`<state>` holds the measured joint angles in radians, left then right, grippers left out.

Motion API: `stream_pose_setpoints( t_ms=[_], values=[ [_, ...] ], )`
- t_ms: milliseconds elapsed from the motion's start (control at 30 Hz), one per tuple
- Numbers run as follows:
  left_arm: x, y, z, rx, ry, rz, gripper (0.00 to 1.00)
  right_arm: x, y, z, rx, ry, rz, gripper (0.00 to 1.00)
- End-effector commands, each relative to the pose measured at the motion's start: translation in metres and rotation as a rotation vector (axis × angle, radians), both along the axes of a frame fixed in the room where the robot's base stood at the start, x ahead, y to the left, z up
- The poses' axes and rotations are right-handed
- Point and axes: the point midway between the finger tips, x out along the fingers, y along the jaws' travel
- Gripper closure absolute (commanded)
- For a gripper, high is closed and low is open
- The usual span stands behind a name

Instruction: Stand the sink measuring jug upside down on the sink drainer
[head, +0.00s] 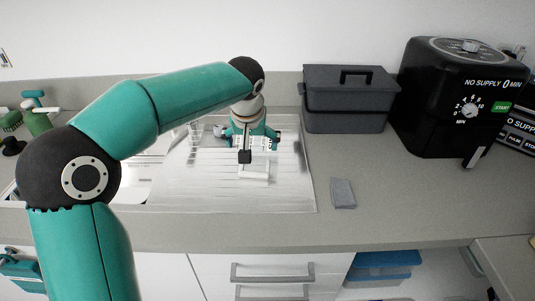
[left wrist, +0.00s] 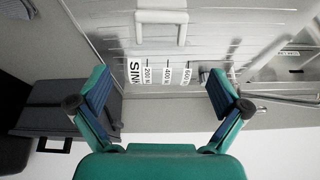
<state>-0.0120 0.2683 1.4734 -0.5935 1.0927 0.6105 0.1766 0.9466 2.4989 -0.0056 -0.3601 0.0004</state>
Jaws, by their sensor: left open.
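The measuring jug, clear with a white label and black scale marks (left wrist: 165,73), is on or just above the ribbed steel drainer (head: 200,190). Its pale handle (head: 254,175) points toward me in the head view and shows at the top of the left wrist view (left wrist: 162,24). The clear body is hard to make out, so I cannot tell which way its mouth faces. My left gripper (head: 254,142) is open over the drainer. In the left wrist view its spread fingers (left wrist: 158,82) flank the label, with no clear contact. My right gripper is out of view.
A clear glass-like item (head: 195,133) stands at the drainer's back left. The sink basin lies left, partly hidden by my arm. A dark lidded box (head: 348,105), a black air fryer (head: 455,100) and a folded grey cloth (head: 343,193) are right. Counter around the cloth is clear.

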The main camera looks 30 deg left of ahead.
Motion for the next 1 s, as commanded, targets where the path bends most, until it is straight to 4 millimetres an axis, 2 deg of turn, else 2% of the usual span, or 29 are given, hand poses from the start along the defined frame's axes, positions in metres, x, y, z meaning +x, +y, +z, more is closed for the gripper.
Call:
stream_pose_setpoints(
  t_ms=[100, 300, 633, 900, 1000],
  values=[
    [0.009, 0.005, -0.026, 0.000, 0.005, 0.000, 0.00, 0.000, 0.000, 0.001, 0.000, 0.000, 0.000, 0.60],
    [0.022, 0.011, -0.060, -0.001, 0.003, -0.002, 0.00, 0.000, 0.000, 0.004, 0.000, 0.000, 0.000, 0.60],
    [0.031, 0.016, -0.081, -0.001, 0.002, -0.002, 0.00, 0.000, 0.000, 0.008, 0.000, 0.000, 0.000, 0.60],
    [0.045, 0.026, -0.114, -0.002, 0.002, -0.001, 0.00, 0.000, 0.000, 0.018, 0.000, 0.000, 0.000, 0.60],
    [0.047, 0.026, -0.119, 0.000, 0.001, -0.004, 0.00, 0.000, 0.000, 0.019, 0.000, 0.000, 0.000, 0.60]
  ],
)
